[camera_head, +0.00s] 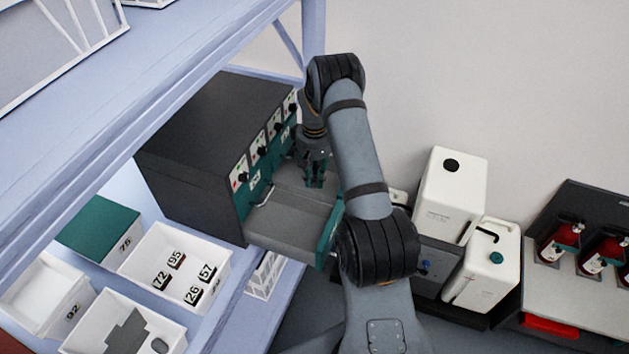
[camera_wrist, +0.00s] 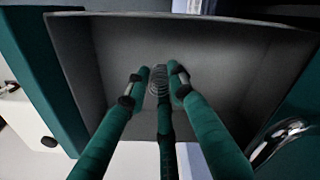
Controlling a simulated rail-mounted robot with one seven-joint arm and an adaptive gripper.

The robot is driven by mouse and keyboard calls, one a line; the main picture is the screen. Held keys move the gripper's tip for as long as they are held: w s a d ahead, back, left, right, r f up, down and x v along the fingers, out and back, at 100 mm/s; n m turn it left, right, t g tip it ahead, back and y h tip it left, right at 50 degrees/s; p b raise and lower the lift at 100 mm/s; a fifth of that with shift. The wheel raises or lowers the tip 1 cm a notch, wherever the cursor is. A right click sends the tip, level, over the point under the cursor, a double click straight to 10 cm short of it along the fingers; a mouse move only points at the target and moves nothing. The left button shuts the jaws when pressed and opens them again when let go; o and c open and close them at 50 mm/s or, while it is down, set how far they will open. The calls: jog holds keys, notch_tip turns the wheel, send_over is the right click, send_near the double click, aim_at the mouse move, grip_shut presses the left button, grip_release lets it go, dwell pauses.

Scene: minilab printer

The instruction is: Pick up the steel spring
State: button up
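The steel spring (camera_wrist: 158,80) is a small grey coil in the grey drawer (camera_wrist: 240,60), seen in the wrist view. My gripper (camera_wrist: 157,75) has green fingers with dark joints. Its two outer fingertips stand apart on either side of the spring, with gaps visible, and the third finger comes up from below and overlaps the spring's lower part. I cannot tell if it touches. In the head view my gripper (camera_head: 315,175) points down into the open drawer (camera_head: 285,228); the spring cannot be made out there.
The drawer belongs to a dark cabinet (camera_head: 190,150) on a shelf, and has raised walls and a green front with a metal handle (camera_wrist: 280,138). White bins (camera_head: 180,265) stand left. White containers (camera_head: 450,195) and red bottles (camera_head: 560,243) are at right.

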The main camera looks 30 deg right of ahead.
jog(key=c, duration=0.4)
jog(key=shift+o, duration=0.2)
jog(key=shift+r, duration=0.1)
